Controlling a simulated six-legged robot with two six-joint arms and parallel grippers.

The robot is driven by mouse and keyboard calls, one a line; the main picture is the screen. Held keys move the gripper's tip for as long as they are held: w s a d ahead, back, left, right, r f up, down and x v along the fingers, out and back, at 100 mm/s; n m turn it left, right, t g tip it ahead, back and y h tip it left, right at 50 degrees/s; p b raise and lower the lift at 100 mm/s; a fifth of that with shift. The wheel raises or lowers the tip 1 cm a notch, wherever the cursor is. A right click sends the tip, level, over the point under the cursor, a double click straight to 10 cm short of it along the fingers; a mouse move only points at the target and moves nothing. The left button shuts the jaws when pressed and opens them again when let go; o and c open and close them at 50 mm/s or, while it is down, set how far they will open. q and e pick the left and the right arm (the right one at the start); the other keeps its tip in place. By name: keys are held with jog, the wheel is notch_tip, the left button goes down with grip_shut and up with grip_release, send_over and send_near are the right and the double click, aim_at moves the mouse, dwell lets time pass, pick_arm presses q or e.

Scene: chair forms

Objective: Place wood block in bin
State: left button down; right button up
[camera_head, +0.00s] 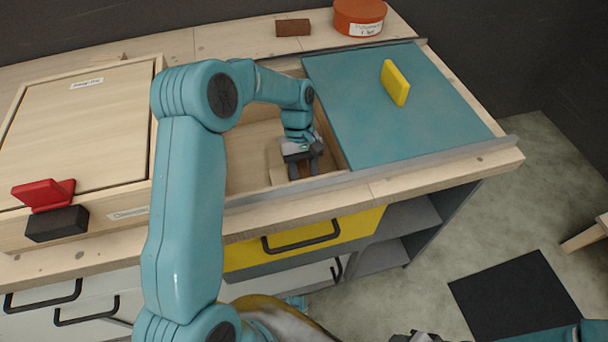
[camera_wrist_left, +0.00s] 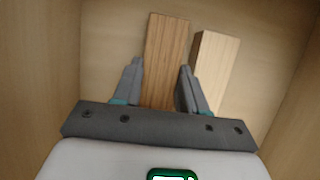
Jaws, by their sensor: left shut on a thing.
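My left gripper (camera_head: 303,168) reaches down into an open wood-walled compartment (camera_head: 250,150) in the workbench. In the left wrist view its fingers (camera_wrist_left: 160,88) are shut on a brown wood block (camera_wrist_left: 167,50) that lies between them. A second, lighter wood block (camera_wrist_left: 217,68) stands just right of the held one, outside the fingers. Light wood (camera_head: 277,165) also shows beside the gripper in the head view. Which compartment counts as the bin is not clear. A dark part that may be my right gripper (camera_head: 418,337) is cut off at the bottom edge.
A teal panel (camera_head: 400,110) with a yellow handle (camera_head: 395,83) lies right of the opening. A closed wooden lid (camera_head: 85,125) with a red handle (camera_head: 45,194) is at left. A brown block (camera_head: 293,28) and a round orange container (camera_head: 359,15) stand at the back.

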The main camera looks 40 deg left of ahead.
pick_arm(q)
jog(key=shift+f, duration=0.15)
jog(key=shift+f, duration=0.1)
jog(key=c, duration=0.9)
grip_release()
jog(key=shift+r, duration=0.2)
jog(key=p+v, duration=0.2)
jog(key=v, duration=0.9)
jog(key=shift+r, duration=0.4)
jog(key=shift+w, duration=0.15)
